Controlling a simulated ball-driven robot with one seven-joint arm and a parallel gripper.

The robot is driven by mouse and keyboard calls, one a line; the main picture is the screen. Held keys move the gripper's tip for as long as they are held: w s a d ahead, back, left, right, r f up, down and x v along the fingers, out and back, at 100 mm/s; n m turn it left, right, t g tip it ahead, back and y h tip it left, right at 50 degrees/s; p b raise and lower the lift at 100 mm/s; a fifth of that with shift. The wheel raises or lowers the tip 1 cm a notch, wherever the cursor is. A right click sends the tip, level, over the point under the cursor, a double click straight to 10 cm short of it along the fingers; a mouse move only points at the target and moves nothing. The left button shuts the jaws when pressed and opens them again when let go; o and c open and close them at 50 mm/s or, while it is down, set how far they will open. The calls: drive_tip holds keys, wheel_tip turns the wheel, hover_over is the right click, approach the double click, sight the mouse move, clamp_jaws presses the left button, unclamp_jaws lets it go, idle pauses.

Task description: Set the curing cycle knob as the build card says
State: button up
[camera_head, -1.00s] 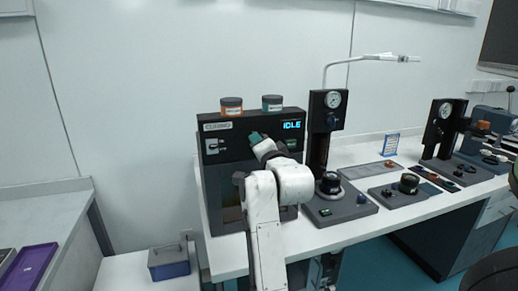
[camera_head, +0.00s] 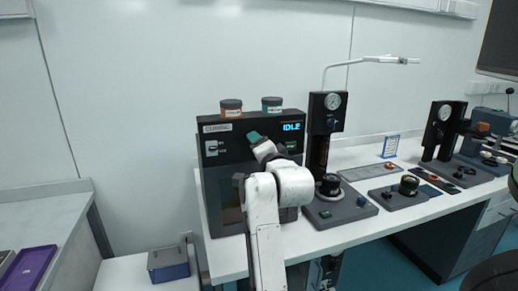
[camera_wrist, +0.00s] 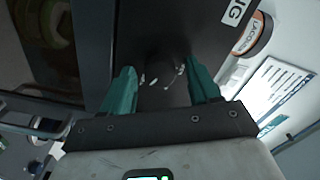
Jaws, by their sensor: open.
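The dark curing unit (camera_head: 214,170) stands at the left end of the bench, its blue display (camera_head: 291,127) reading IDLE. My gripper (camera_head: 254,137) is in front of its upper panel. In the wrist view, the open teal fingers (camera_wrist: 160,88) are spread either side of a dark, poorly lit area with short white marks (camera_wrist: 160,80). The knob is hard to make out against the dark panel there; its setting cannot be read. In the head view my gripper covers that spot. A small blue-edged card (camera_head: 391,146) stands farther right on the bench, too small to read.
An orange-banded jar (camera_head: 231,107) and a teal jar (camera_head: 272,104) sit on the unit. A gauge stand (camera_head: 328,130) is close on its right. A printed white sheet (camera_wrist: 280,92) shows in the wrist view, illegible. A blue-grey box (camera_head: 168,264) is low at left.

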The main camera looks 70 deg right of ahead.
drive_tip(key=b+v, duration=0.2)
drive_tip(key=v, duration=0.8)
drive_tip(key=shift+s+a, duration=0.25)
drive_tip(key=shift+s, duration=0.05)
drive_tip(key=w+a+f+n+g+y, duration=0.15)
drive_tip(key=a+f+n+y, duration=0.35)
drive_tip(key=f, duration=0.6)
drive_tip(key=w+a+f+n+g+y, duration=0.1)
drive_tip(key=w+a+f+n+y, duration=0.25)
drive_tip(key=a+f+n, duration=0.6)
drive_tip(key=s+a+f+n+g+y, duration=0.1)
drive_tip(key=s+a+f+n+g, duration=0.1)
drive_tip(key=s+a+f, duration=0.2)
drive_tip(key=s+a+f+n+g+y, duration=0.2)
drive_tip(key=s+f, duration=0.4)
drive_tip(key=f, duration=0.4)
drive_tip(key=s+a+f+n+g+y, duration=0.2)
drive_tip(key=s+a+f+n+g, duration=0.2)
drive_tip(key=a+f, duration=0.3)
drive_tip(key=shift+s, duration=0.85)
drive_tip(key=shift+f, duration=0.1)
